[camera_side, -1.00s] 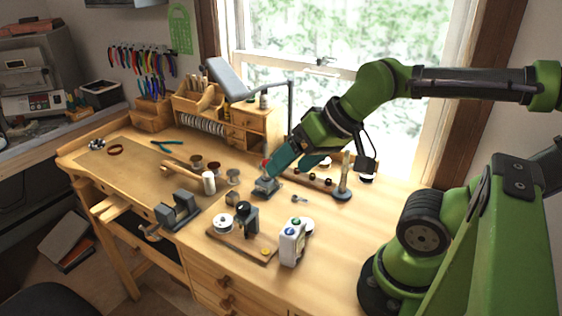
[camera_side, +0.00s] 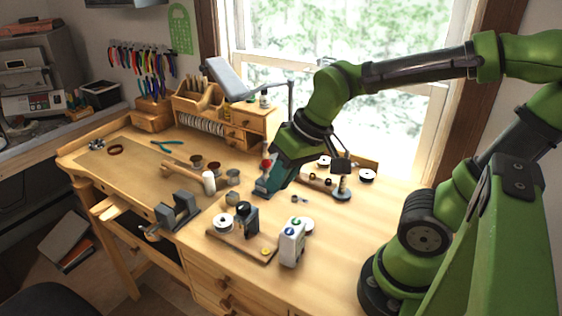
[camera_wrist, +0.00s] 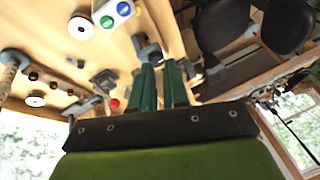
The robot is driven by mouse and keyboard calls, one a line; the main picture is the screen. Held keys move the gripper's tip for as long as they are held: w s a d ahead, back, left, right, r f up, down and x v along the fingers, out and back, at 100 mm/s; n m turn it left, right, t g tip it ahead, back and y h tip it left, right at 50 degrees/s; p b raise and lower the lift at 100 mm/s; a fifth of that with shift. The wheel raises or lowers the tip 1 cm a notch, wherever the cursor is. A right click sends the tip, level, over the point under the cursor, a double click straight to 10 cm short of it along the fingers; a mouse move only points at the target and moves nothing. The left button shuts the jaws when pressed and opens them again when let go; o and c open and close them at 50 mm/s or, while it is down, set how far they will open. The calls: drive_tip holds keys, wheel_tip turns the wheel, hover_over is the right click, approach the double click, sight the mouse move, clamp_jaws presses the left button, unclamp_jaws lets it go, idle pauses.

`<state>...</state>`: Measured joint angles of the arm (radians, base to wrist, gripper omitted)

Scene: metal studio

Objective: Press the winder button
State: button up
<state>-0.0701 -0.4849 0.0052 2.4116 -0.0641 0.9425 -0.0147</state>
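A wooden board (camera_side: 240,246) near the bench's front carries a white spool (camera_side: 224,222), a dark upright unit (camera_side: 247,218) and a small yellow button (camera_side: 265,252); it looks like the winder. To its right stands a white box (camera_side: 291,247) with green and blue round buttons, which also shows at the top of the wrist view (camera_wrist: 113,12). My gripper (camera_side: 264,190) points down with teal fingers, behind the board and apart from the box. In the wrist view its fingers (camera_wrist: 160,66) show a narrow empty gap. The yellow button is not clear there.
A red-topped item (camera_side: 267,163) is close beside my fingers. A stand with a round base (camera_side: 342,195) is to the right. The bench's right front is clear.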

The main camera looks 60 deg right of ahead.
drive_tip(key=w+f+g, duration=0.1)
drive_tip(key=w+f+n+g, duration=0.1)
drive_tip(key=f, duration=0.1)
drive_tip(key=w+a+f+n+g+h, duration=0.1)
drive_tip(key=f, duration=0.1)
drive_tip(key=shift+a+g, duration=0.1)
drive_tip(key=shift+g, duration=0.3)
clamp_jaws()
drive_tip(key=shift+w+d+f+n+g+h, duration=0.1)
drive_tip(key=shift+w+d+n+g+h, duration=0.1)
drive_tip(key=shift+w+n+g+h, duration=0.25)
drive_tip(key=shift+s, duration=0.1)
approach(266, 252)
wheel_tip(266, 252, down, 7)
drive_tip(key=shift+r, duration=0.1)
